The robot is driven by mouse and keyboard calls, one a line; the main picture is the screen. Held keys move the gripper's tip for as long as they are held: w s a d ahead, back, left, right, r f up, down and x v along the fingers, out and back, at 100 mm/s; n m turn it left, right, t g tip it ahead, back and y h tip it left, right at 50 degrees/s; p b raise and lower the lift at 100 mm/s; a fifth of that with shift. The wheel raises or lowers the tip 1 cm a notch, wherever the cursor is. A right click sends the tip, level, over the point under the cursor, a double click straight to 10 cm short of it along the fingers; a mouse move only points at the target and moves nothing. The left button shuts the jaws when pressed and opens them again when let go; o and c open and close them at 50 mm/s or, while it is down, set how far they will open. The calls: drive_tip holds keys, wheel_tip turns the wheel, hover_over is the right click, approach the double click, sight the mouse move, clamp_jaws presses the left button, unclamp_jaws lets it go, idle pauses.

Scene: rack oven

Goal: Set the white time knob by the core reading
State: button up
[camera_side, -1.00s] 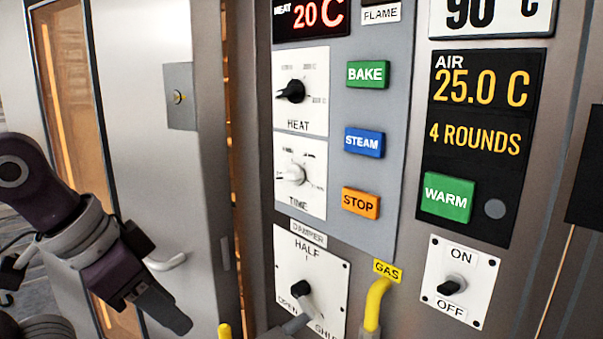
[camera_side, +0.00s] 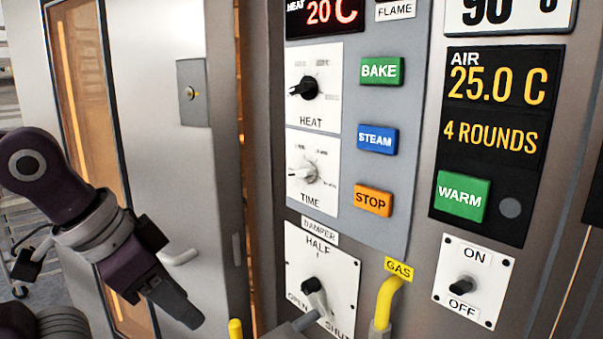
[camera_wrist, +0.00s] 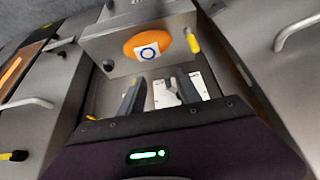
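The white time knob (camera_side: 306,173) sits on a white TIME plate (camera_side: 304,198) under the HEAT plate in the side view. Its pointer appears to point left; the scale marks are too small to read. A white display (camera_side: 510,14) at the top right shows 90 with a unit cut off by the frame; its label is out of view. My gripper (camera_side: 192,316) is at the lower left, pointing down and right, well apart from the knob. In the wrist view, its two dark fingers (camera_wrist: 163,92) stand apart with nothing between them.
The black HEAT knob (camera_side: 309,86), damper lever (camera_side: 316,297), yellow GAS handle (camera_side: 386,300) and ON/OFF switch (camera_side: 463,286) surround the area. BAKE, STEAM and STOP (camera_side: 373,200) buttons stand right of the knobs.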

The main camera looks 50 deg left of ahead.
drive_tip(key=shift+c, duration=0.2)
drive_tip(key=shift+n+t+h, duration=0.5)
drive_tip(key=shift+h, duration=0.3)
drive_tip(key=w+r, duration=0.2)
drive_tip(key=r, duration=0.1)
drive_tip(key=w+a+r, duration=0.1)
drive_tip(key=w+r, duration=0.2)
drive_tip(key=r, duration=0.1)
drive_tip(key=w+r, duration=0.3)
drive_tip(key=r, duration=0.1)
drive_tip(key=shift+a, duration=0.3)
clamp_jaws()
drive_tip(key=w+a+r+t, duration=0.1)
drive_tip(key=w+a+r, duration=0.25)
drive_tip(key=r, duration=0.35)
drive_tip(key=w+a+r+t, duration=0.1)
drive_tip(key=w+a+r, duration=0.2)
drive_tip(key=w+r, duration=0.3)
hover_over(309, 169)
drive_tip(key=s+a, duration=0.2)
drive_tip(key=s, duration=0.1)
wheel_tip(309, 169, down, 6)
drive_tip(key=shift+w+d+f+h, duration=0.1)
drive_tip(key=shift+d+f+h, duration=0.15)
drive_tip(key=shift+f, duration=0.7)
drive_tip(key=shift+w+d+f+h, duration=0.15)
drive_tip(key=shift+d+f, duration=0.1)
drive_tip(key=shift+f, duration=0.65)
